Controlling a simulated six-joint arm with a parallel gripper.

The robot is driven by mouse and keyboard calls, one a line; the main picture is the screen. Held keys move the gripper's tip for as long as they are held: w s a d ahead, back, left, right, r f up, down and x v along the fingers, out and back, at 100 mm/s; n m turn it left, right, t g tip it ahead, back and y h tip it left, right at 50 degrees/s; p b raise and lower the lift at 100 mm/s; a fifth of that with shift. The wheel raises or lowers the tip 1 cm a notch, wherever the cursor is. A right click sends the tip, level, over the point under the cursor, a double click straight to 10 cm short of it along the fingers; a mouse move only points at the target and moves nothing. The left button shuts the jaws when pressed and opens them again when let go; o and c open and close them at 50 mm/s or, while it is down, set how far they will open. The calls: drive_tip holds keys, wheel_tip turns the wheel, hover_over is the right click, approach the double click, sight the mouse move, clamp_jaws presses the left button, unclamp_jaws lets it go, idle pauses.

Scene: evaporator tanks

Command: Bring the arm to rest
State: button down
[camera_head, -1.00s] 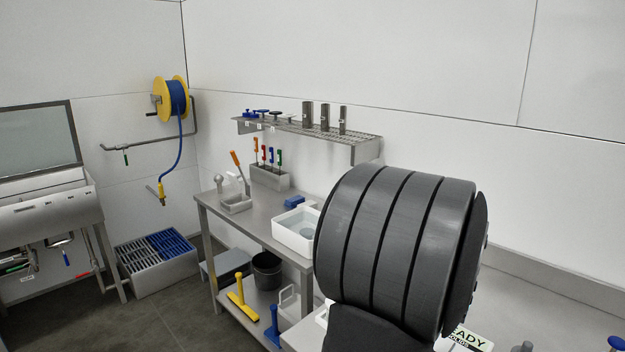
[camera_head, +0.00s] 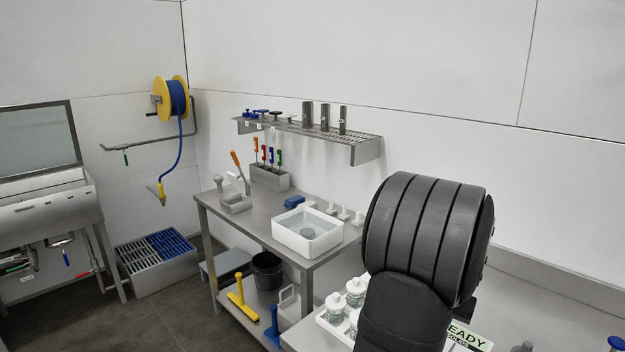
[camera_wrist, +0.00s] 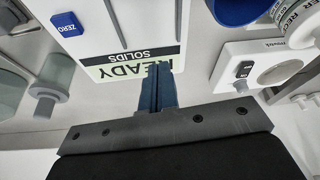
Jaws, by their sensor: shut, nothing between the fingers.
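My gripper (camera_wrist: 157,88) shows in the wrist view with its two blue-grey fingers together and nothing between them. Its fingertips overlap the lower edge of a sign reading "READY SOLIDS" (camera_wrist: 122,66) in that picture; I cannot tell whether they touch it. In the head view my dark ribbed arm (camera_head: 425,235) stands at the right, and the gripper itself is hidden there.
A white tray with lidded jars (camera_head: 355,288) stands just left of my arm. A white basin (camera_head: 308,232) sits on the steel table (camera_head: 262,222). A wall shelf (camera_head: 365,150) holds metal cylinders. The wrist view shows a blue ZERO button (camera_wrist: 67,24) and a white device (camera_wrist: 262,65).

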drive_tip(key=shift+w+d+r, duration=0.55)
drive_tip(key=shift+w+r, duration=0.25)
drive_tip(key=shift+r, duration=0.1)
drive_tip(key=s+a+r+m+g+y, duration=0.1)
drive_tip(key=s+a+r, duration=0.1)
drive_tip(key=r, duration=0.9)
drive_tip(key=shift+s+a+g, duration=0.25)
drive_tip(key=shift+s+g, duration=0.15)
drive_tip(key=shift+s, duration=0.25)
drive_tip(key=c, duration=1.9)
unclamp_jaws()
drive_tip(key=shift+s+d, duration=0.1)
drive_tip(key=o, duration=1.4)
drive_tip(key=shift+m+g+y, duration=0.4)
drive_tip(key=shift+g+y, duration=0.2)
drive_tip(key=s+d, duration=0.1)
drive_tip(key=s, duration=0.1)
drive_tip(key=s+d+r, duration=0.1)
drive_tip(key=s, duration=0.1)
drive_tip(key=s+d, duration=0.1)
drive_tip(key=s, duration=0.1)
drive_tip(key=shift+s+d+r, duration=0.35)
drive_tip(key=shift+s+r, duration=0.05)
drive_tip(key=o, duration=0.4)
drive_tip(key=shift+s+f, duration=0.2)
drive_tip(key=shift+f, duration=0.1)
drive_tip(key=shift+o, duration=0.5)
wheel_tip(320, 180, down, 9)
drive_tip(key=shift+f, duration=0.1)
